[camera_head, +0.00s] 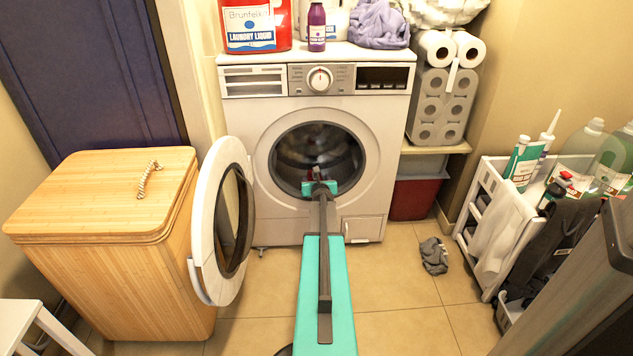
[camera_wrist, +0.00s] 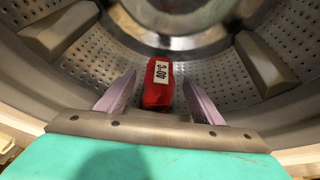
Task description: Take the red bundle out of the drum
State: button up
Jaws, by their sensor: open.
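I see a gap between the bundle and each finger.
The washer door (camera_head: 202,225) stands open at the left, beside a bamboo hamper (camera_head: 95,205). A grey cloth (camera_head: 434,256) lies on the floor to the right. A white cart (camera_head: 487,225) with bottles stands further right. Drum paddles (camera_wrist: 262,65) stick out inside the drum.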

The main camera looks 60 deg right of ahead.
aim_at(315, 178)
jog(key=shift+b+x, duration=0.9)
jog(key=shift+x, duration=1.75)
jog(key=c, duration=1.2)
jog(key=shift+s+r, duration=0.1)
jog(key=shift+r, duration=0.1)
jog(key=shift+s+a+r+p, duration=0.1)
jog(key=shift+a+r+p, duration=0.05)
jog(key=shift+r+p, duration=0.55)
notch_tip(315, 178, up, 10)
jog(key=p, duration=0.8)
jog(key=shift+r, duration=0.25)
jog(key=s+a+b, duration=0.1)
jog(key=s+a, duration=0.9)
jog(key=a, duration=0.4)
jog(key=shift+f, duration=0.35)
jog(key=shift+s+a+b, duration=0.45)
jog(key=shift+s+a, duration=0.25)
jog(key=shift+a, duration=0.25)
